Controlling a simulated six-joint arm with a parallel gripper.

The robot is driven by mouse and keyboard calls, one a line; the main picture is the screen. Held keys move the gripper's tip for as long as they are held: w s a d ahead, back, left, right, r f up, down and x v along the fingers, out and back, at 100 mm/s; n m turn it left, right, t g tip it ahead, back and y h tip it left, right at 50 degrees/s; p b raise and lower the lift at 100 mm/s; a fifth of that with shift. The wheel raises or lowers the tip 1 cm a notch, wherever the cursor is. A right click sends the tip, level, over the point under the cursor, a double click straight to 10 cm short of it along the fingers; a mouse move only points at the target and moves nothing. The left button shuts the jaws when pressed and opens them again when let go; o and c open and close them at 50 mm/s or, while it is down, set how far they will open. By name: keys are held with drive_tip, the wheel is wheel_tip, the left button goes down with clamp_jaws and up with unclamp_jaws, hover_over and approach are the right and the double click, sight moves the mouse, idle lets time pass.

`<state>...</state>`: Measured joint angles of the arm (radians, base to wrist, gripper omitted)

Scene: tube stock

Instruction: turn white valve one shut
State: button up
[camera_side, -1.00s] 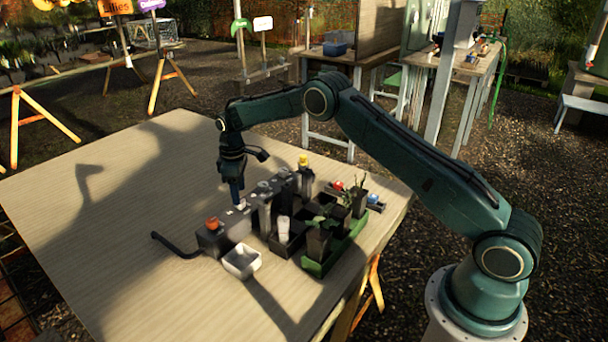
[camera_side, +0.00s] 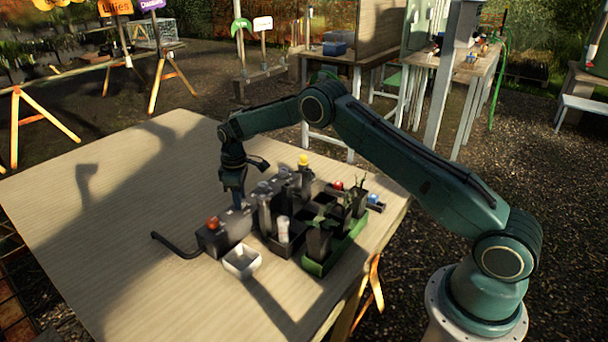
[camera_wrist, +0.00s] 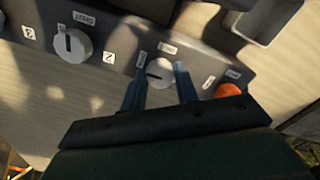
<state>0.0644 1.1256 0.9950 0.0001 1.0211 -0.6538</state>
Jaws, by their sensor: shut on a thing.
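The white valve (camera_wrist: 160,73) is a round white knob with a dark slot, on a grey valve block (camera_side: 212,240). In the wrist view the knob sits between my two fingers, and its slot lies roughly crosswise in the picture. My gripper (camera_wrist: 160,88) points down at the block and is shut on this knob; it also shows in the side view (camera_side: 238,203). In the side view the knob is mostly hidden by my fingers. Small white label plates sit around the knob, too blurred to read surely.
Another white knob (camera_wrist: 72,45) is on the block, with an orange knob (camera_wrist: 228,90) at the other side. A white square dish (camera_side: 241,262) stands before the block. A green tray (camera_side: 316,268) with pots is at the right. The table's left half is clear.

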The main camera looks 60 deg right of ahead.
drive_tip(key=shift+m, duration=0.4)
drive_tip(key=m, duration=0.8)
drive_tip(key=shift+r+m, duration=0.1)
drive_tip(key=shift+m, duration=0.3)
drive_tip(key=m, duration=0.4)
drive_tip(key=shift+m, duration=2.2)
drive_tip(key=o, duration=1)
